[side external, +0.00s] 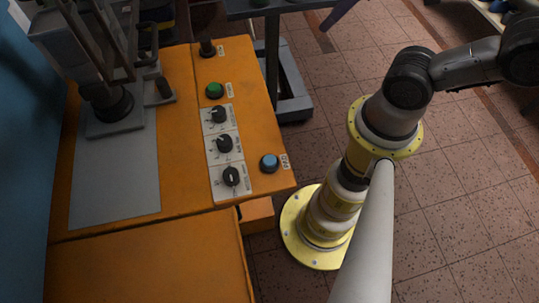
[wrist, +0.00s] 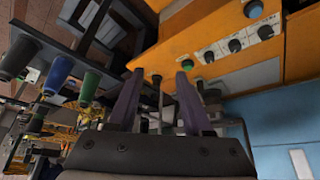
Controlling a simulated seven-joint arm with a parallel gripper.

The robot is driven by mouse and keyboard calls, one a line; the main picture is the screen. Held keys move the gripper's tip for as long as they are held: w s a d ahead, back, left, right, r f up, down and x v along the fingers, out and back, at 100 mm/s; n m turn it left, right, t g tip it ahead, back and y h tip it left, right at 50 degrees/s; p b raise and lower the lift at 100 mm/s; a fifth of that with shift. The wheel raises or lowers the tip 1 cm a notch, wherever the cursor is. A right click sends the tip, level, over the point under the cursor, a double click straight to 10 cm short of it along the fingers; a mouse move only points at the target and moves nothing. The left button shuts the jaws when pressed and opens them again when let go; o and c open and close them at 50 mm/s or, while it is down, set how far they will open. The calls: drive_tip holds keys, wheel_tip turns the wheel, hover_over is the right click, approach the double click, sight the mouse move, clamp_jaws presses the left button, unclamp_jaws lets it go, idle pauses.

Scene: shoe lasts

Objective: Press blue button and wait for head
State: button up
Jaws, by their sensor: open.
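The blue button (side external: 269,163) sits near the right edge of the orange machine's panel, beside the lowest black dial. It also shows at the top of the wrist view (wrist: 253,8). My gripper (wrist: 160,74) is open and empty, with two purple fingers spread apart. In the wrist view its fingertips point towards the panel, apart from the blue button. In the side view only a purple piece, apparently a finger, shows at the top edge. A grey mechanism (side external: 105,100) stands on the machine's left; I cannot tell whether it is the head.
A green button (side external: 214,90), a black knob (side external: 207,47) and three dials (side external: 224,144) share the panel. Several coloured lasts (wrist: 55,75) show at the wrist view's left. Tiled floor (side external: 460,175) lies right.

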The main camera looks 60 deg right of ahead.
clamp_jaws()
idle(1.7)
